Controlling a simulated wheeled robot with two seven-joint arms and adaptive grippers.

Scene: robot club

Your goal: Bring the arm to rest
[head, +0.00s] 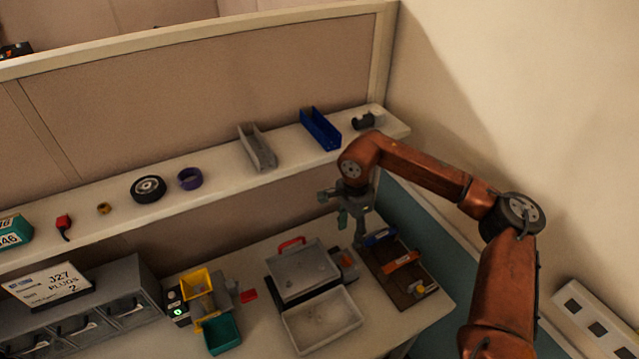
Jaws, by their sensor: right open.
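My right arm (504,262) is copper-coloured and comes in from the lower right, reaching up and over toward the bench. Its grey gripper (350,232) points down above the bench, beside a dark brown board (405,297). The gripper is open, and I see nothing between its fingers. Its fingertips are close to the board's far left corner; I cannot tell whether they touch anything. My left gripper is not in view.
A shelf (215,188) holds a grey bin (258,147), a blue bin (320,129), a wheel (148,189) and a purple ring (190,179). Below are a grey tray (322,322), a yellow hopper (197,284) and grey drawers (90,318). A wall stands right.

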